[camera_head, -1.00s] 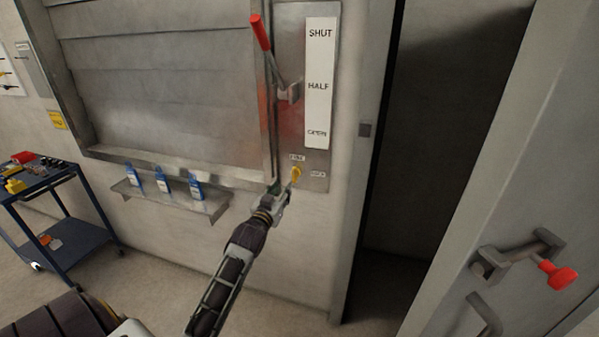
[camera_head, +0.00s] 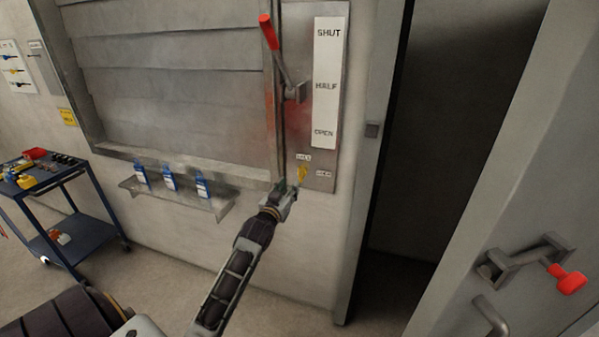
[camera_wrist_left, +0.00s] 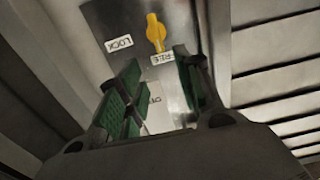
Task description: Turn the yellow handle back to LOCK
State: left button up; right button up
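The yellow handle (camera_head: 302,172) is on the lower part of a metal wall plate (camera_head: 318,181), below the lever's scale. In the left wrist view the yellow handle (camera_wrist_left: 156,32) has one end close to the FREE label (camera_wrist_left: 163,58). The LOCK label (camera_wrist_left: 118,43) is to its left there; in the head view the LOCK label (camera_head: 323,173) is right of the handle. My left gripper (camera_head: 291,188) is just below the handle. In the left wrist view its green-padded fingers (camera_wrist_left: 156,78) are apart with nothing held, and the handle shows beyond them. My right gripper is not in view.
A lever with a red grip (camera_head: 268,31) is above, beside the SHUT, HALF, OPEN scale (camera_head: 326,80). A shelf (camera_head: 215,207) with blue bottles is left of my gripper. A blue cart (camera_head: 75,250) stands far left. A door with a red-knobbed latch (camera_head: 568,280) is right.

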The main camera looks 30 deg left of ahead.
aim_at(300, 170)
pick_arm(q)
jog(key=shift+x, duration=6.1)
